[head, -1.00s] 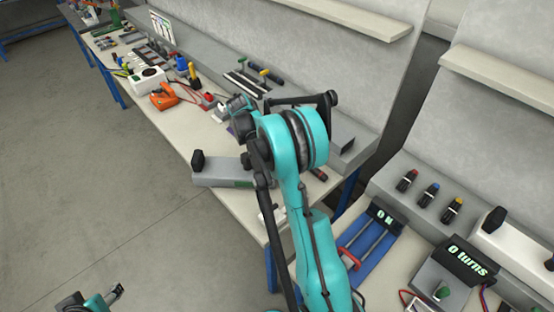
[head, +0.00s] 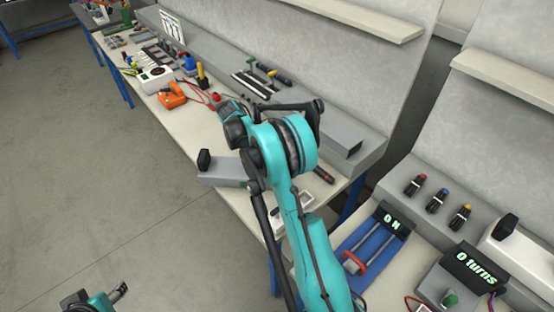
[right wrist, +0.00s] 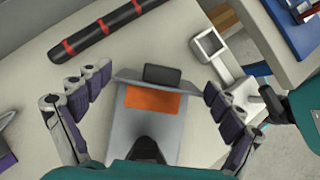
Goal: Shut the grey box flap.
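The grey box (head: 217,173) stands at the front edge of the long bench in the head view, with a black knob (head: 204,159) at its left end. My right arm hides its right part. In the right wrist view the grey box (right wrist: 148,122) lies centred below the gripper. An orange panel shows on it, and a grey plate with a black grip (right wrist: 162,75) stands at its far end; it looks like the flap, raised. My right gripper (right wrist: 157,86) is open, one finger either side of the box, apparently holding nothing. My left gripper (head: 118,293) is at the lower left, over the floor.
A black rod with red bands (right wrist: 105,30) lies beyond the box. A pale square ring (right wrist: 210,45) lies to the right. An orange tool (head: 173,95) is farther along the bench. A blue slider unit (head: 365,250) stands at the lower right. Floor on the left is clear.

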